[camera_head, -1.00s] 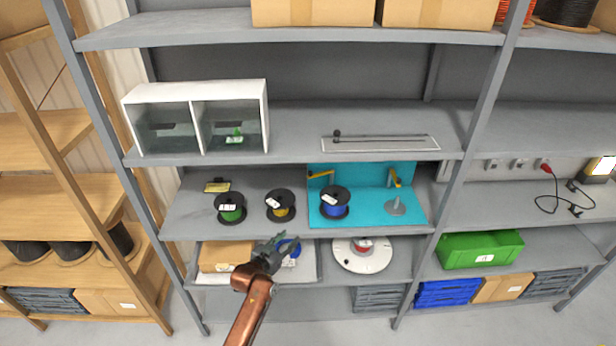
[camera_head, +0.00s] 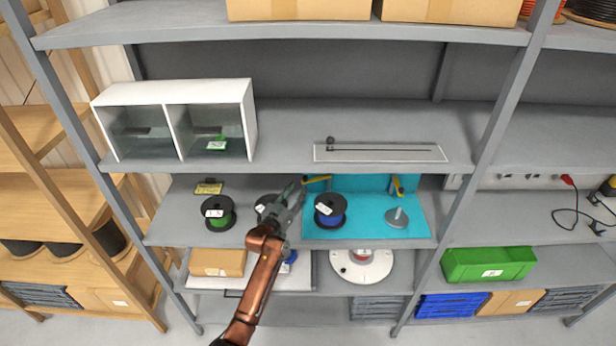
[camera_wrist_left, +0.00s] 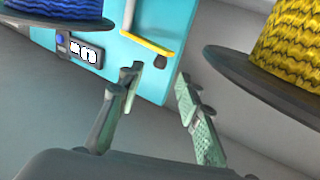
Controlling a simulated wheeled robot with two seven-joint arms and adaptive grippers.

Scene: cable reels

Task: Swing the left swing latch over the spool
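The left swing latch (camera_head: 318,179), a yellow arm, is at the upper left of the turquoise board (camera_head: 358,232), and it also shows in the left wrist view (camera_wrist_left: 147,43). The blue spool (camera_head: 330,213) with black flanges is on the board, just below and right of the latch; it is partly visible in the left wrist view (camera_wrist_left: 50,9). The latch points sideways behind the spool. My left gripper (camera_head: 297,189) is open and empty, left of the latch and blue spool. In the left wrist view its fingers (camera_wrist_left: 157,87) are apart below the latch. My right gripper is out of view.
A yellow spool (camera_wrist_left: 292,42) is close on the right in the left wrist view, mostly covered by my gripper in the head view. A green spool (camera_head: 218,214) stands further left. A second yellow latch (camera_head: 397,187) is at the board's right. The shelf above (camera_head: 290,165) overhangs.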

